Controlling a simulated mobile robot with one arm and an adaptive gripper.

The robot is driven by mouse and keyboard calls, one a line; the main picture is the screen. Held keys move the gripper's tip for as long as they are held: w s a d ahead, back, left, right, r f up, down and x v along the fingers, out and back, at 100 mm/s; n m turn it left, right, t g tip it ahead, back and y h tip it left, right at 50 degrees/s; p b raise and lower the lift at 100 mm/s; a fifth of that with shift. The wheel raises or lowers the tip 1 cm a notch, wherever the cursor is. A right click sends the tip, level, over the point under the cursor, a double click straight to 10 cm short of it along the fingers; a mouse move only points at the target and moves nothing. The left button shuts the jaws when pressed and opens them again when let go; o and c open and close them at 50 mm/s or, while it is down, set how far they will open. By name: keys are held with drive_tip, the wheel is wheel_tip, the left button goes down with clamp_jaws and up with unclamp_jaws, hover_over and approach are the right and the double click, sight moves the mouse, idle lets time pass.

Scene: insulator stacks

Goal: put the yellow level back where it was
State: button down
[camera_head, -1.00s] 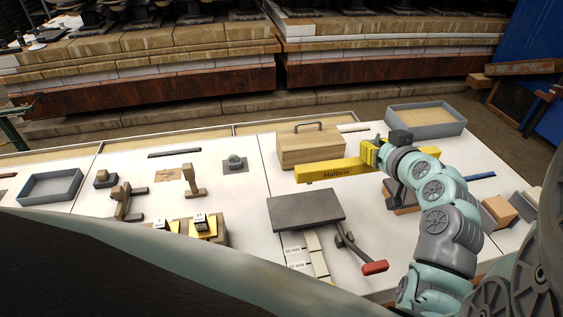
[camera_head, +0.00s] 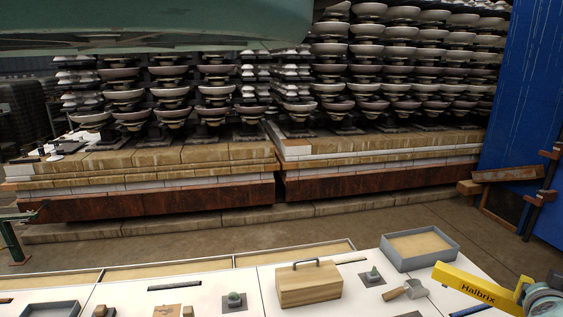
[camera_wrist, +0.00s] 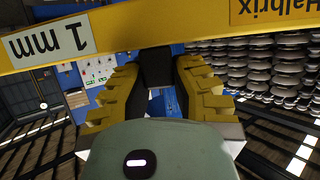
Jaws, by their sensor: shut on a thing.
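The yellow level (camera_head: 478,290), marked "Halbrix", is at the lower right of the head view, above the right part of the white table. My gripper (camera_head: 525,295) is shut on it near its right end, at the picture's edge. In the wrist view the level (camera_wrist: 140,28) crosses the top, with a "1 mm" label at left. My yellow gripper fingers (camera_wrist: 158,72) lie on both sides of a dark middle piece just below it. The exact contact is hard to see.
A wooden box with a handle (camera_head: 308,285), a grey sand-filled tray (camera_head: 452,252), a mallet-like tool (camera_head: 403,290) and small green-topped pieces (camera_head: 373,276) are on the white table (camera_head: 345,290). Insulator stacks (camera_head: 350,80) stand behind. A blue panel (camera_head: 525,100) is at right.

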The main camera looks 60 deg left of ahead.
drive_tip(key=d+r+m+h+p, duration=0.2)
drive_tip(key=d+r+m+h, duration=0.1)
drive_tip(key=d, duration=0.4)
wheel_tip(320, 180, up, 37)
drive_tip(key=p, duration=3.7)
drive_tip(key=shift+s+f+n, duration=0.15)
drive_tip(key=shift+s+n, duration=0.05)
drive_tip(key=shift+n, duration=0.1)
drive_tip(key=shift+a, duration=0.2)
drive_tip(key=shift+d, duration=0.1)
